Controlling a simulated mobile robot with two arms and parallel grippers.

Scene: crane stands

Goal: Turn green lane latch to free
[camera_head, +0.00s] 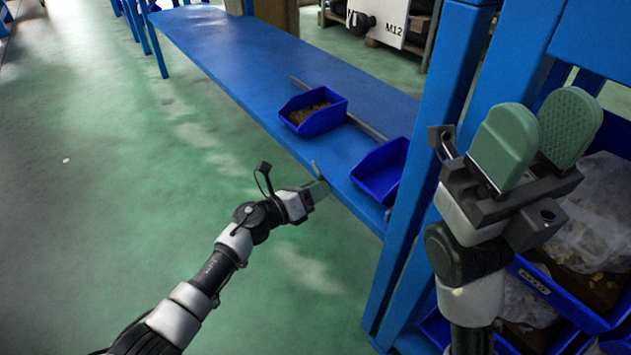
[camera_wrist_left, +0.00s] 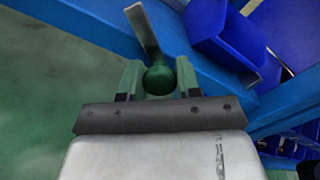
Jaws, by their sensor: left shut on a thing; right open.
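The green lane latch shows in the left wrist view as a dark green ball knob (camera_wrist_left: 160,80) with a flat grey metal lever (camera_wrist_left: 143,30) pointing away from me, up and slightly left. My left gripper (camera_wrist_left: 158,76) has its two green fingers on either side of the knob and is shut on it. In the head view my left gripper (camera_head: 318,189) is at the front edge of the blue bench (camera_head: 225,55), and the knob is hard to make out. My right gripper (camera_head: 537,125) is open and empty, raised at the right in front of a blue post.
A blue bin (camera_head: 322,123) with brown contents and a seemingly empty blue bin (camera_head: 372,188) stand on the bench beside a grey rail (camera_head: 340,108). A blue post (camera_head: 415,180) rises at right. Bins with bagged goods (camera_head: 600,215) are behind my right arm. Green floor is clear at left.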

